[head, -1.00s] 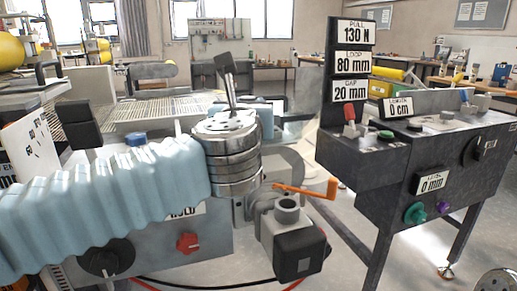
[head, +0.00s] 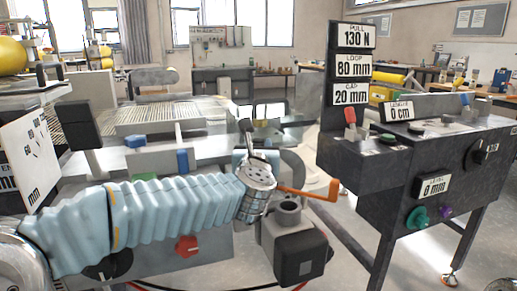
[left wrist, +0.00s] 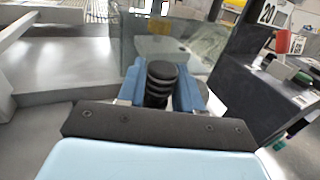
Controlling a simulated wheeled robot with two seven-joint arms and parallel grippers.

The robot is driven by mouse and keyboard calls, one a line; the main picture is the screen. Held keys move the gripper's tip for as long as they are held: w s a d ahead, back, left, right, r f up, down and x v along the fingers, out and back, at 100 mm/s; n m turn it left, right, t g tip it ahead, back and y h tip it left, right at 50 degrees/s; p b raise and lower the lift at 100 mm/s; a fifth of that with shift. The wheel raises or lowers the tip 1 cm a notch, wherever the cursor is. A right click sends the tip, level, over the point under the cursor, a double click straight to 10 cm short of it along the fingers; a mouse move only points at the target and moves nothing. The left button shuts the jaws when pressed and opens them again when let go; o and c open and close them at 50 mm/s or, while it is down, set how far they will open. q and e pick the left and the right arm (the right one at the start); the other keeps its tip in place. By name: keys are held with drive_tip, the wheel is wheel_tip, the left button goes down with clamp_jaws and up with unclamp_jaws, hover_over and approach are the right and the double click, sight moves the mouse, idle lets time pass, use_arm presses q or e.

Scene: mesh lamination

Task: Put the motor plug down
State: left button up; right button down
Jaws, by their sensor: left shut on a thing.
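In the left wrist view my left gripper (left wrist: 160,92) is shut, its two blue fingers on either side of a black ribbed plug (left wrist: 161,76), which I take as the motor plug. The plug's lower end is hidden. Grey metal and a clear pane lie beyond it. In the head view my left arm reaches in from the left, and its wrist hides most of the gripper and all of the plug. The wrist is just left of an orange handle (head: 312,192) and above a grey and black motor unit (head: 299,252). My right gripper is out of view.
A dark control stand (head: 425,165) with a red lever (head: 349,115) and label plates stands on the right. Behind my arm is a grey machine bed with a slatted conveyor (head: 158,118). A white sign board (head: 28,155) stands at the left.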

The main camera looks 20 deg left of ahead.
use_arm(q)
drive_tip(key=shift+f+b, duration=0.1)
drive_tip(key=shift+b, duration=0.2)
drive_tip(key=o, duration=1.1)
drive_tip(key=shift+r+p, duration=0.3)
drive_tip(key=shift+p, duration=0.1)
drive_tip(key=s, duration=0.4)
drive_tip(key=s+d+b, duration=0.1)
drive_tip(key=s, duration=0.3)
drive_tip(key=s+d, duration=0.1)
drive_tip(key=s, duration=0.2)
drive_tip(key=shift+s+d+f+b, duration=0.1)
drive_tip(key=shift+s+d+b, duration=0.15)
drive_tip(key=shift+s+b, duration=0.15)
